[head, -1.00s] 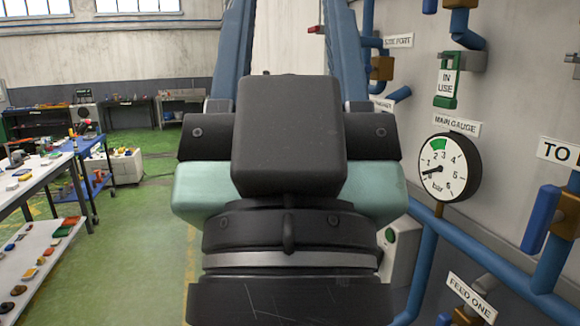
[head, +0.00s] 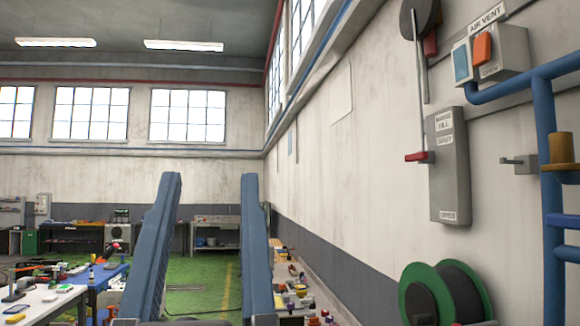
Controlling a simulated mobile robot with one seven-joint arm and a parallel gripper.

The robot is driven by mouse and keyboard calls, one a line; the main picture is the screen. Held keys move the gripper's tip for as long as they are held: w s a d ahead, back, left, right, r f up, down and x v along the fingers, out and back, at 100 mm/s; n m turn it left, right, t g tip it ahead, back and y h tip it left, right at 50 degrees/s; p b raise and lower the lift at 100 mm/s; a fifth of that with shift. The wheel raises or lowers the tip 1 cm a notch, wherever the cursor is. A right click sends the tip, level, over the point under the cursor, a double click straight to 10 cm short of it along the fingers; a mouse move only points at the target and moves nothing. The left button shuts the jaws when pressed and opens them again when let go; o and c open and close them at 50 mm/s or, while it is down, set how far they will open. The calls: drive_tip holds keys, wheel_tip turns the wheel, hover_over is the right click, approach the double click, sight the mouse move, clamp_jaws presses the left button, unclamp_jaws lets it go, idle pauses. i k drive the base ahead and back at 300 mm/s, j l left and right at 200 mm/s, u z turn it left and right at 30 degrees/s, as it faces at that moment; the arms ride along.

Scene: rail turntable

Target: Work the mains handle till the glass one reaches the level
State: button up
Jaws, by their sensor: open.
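My gripper (head: 209,176) shows as two long blue fingers rising from the bottom edge, left of centre. They stand apart with nothing between them, and their tips point toward the far wall. On the right wall, an air vent box (head: 502,55) carries an orange lever (head: 482,49) and a small blue panel. My gripper is well clear of these.
Blue pipes (head: 543,110) run down the far right. A grey labelled cabinet (head: 450,190) and a green-rimmed reel (head: 415,277) are on the right wall. A cluttered bench (head: 45,310) stands at lower left. Green floor (head: 200,270) is open ahead.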

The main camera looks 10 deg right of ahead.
sight(423, 157)
drive_tip(key=i+j+z, duration=0.1)
drive_tip(key=i+z, duration=0.25)
drive_tip(key=i, duration=0.15)
drive_tip(key=i+j+z, duration=0.3)
drive_tip(key=i, duration=0.15)
drive_tip(key=i+j+z, duration=0.35)
drive_tip(key=i+l, duration=0.1)
drive_tip(key=i, duration=0.05)
